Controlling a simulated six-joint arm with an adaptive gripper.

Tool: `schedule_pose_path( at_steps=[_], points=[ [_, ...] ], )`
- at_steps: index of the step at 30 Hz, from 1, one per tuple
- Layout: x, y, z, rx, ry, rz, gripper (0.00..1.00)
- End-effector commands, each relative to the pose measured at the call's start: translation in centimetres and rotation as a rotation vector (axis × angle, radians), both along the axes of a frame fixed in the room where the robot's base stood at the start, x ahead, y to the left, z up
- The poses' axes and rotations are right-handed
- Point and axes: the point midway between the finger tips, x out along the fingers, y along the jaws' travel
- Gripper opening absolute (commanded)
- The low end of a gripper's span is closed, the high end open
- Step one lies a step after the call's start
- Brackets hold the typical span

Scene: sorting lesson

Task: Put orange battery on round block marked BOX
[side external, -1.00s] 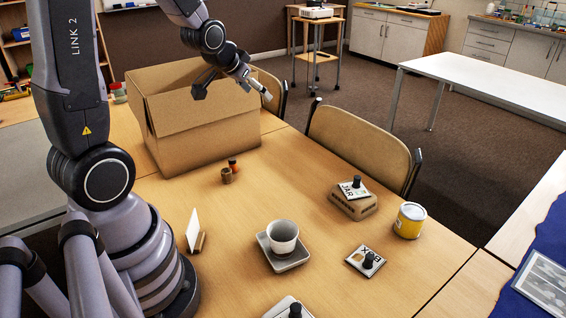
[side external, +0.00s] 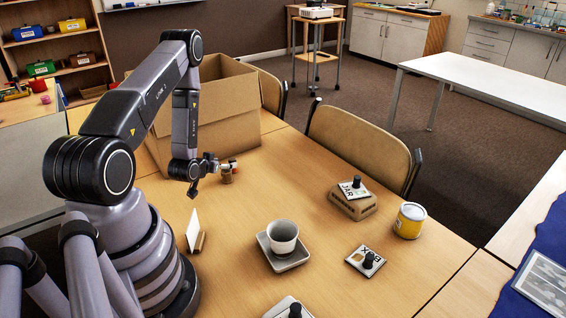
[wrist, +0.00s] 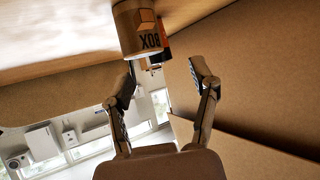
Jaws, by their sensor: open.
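The round block marked BOX (wrist: 137,32) is a brown cylinder, seen upside down in the wrist view. It also stands on the table in the side view (side external: 227,178). The orange battery (wrist: 166,27), with a black end, is partly hidden behind the block in the wrist view. A bit of it shows beside the gripper in the side view (side external: 233,164). My gripper (wrist: 163,77) is open and empty, with the block and battery beyond its fingertips. In the side view my gripper (side external: 208,172) is low over the table, close to both.
A big open cardboard box (side external: 222,112) stands right behind.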

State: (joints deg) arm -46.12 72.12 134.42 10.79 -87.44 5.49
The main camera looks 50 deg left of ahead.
Motion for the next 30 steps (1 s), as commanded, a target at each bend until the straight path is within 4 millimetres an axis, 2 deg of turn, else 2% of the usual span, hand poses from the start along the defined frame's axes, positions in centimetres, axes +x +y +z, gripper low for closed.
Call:
schedule_pose_path(
  at_steps=[10, 20, 30],
  points=[
    [3.8, 2.5, -2.4, 0.0, -0.001, -0.001, 0.59],
    [4.3, 2.8, -2.7, -0.002, 0.001, 0.0, 0.59],
    [4.3, 2.8, -2.7, -0.002, 0.001, 0.0, 0.15]
  ],
)
